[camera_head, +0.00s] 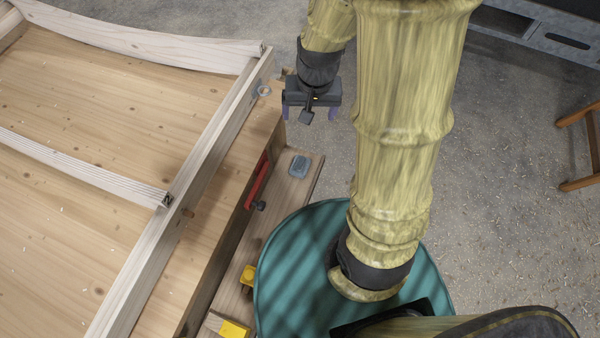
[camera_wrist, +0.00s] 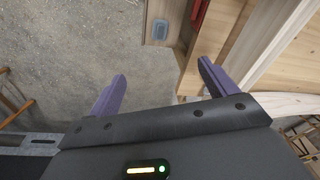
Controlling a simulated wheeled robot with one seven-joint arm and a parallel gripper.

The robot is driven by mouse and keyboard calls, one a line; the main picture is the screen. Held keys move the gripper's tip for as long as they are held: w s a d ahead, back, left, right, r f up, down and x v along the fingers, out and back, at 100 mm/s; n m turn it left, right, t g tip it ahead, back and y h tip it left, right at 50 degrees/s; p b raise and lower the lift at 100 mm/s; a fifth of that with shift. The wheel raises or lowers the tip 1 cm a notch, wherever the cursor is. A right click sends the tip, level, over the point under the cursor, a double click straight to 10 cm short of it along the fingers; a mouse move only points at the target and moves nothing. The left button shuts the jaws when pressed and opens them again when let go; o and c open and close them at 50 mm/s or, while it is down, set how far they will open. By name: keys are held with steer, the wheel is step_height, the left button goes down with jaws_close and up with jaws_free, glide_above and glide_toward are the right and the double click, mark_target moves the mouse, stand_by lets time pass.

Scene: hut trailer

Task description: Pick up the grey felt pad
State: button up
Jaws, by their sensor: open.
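The grey felt pad (camera_head: 299,166) looks like a small blue-grey block lying on a low wooden ledge (camera_head: 304,190) beside the workbench. It also shows in the wrist view (camera_wrist: 160,30), near the top and beyond the fingers. My gripper (camera_head: 312,112) is open and empty, with two purple fingers. In the head view it is above and behind the pad, near the bench corner. In the wrist view the fingers (camera_wrist: 158,85) are spread wide, and nothing is between them. The gripper is apart from the pad.
A wooden workbench (camera_head: 215,230) with pale timber strips fills the left. A red clamp (camera_head: 257,180) is on its side, close to the pad. Yellow pieces (camera_head: 235,329) sit on the ledge at the front. The concrete floor (camera_head: 500,180) at right is mostly clear, with a wooden chair (camera_head: 580,150) at the edge.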

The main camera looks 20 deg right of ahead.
mark_target(300, 162)
steer(key=w+f+m+b, duration=0.1)
steer(key=w+f+b, duration=0.2)
steer(key=f, duration=0.5)
steer(key=w+f+m+g+b, duration=0.1)
steer(key=w+f+m+b, duration=0.1)
steer(key=f+b, duration=0.3)
steer(key=w+f+m+b, duration=0.1)
steer(key=w+f+b, duration=0.3)
steer(key=f, duration=0.7)
steer(key=shift+g+b, duration=0.3)
steer(key=shift+b, duration=0.2)
steer(key=shift+s+a, duration=0.1)
step_height(300, 162, down, 12)
steer(key=b, duration=0.3)
steer(key=shift+d+f+b, duration=0.15)
steer(key=shift+f+b, duration=0.4)
steer(key=shift+f, duration=0.8)
steer(key=shift+d+f+b, duration=0.15)
steer(key=shift+f+b, duration=0.35)
steer(key=shift+f, duration=0.85)
steer(key=c, duration=1.1)
steer(key=shift+r, duration=0.15)
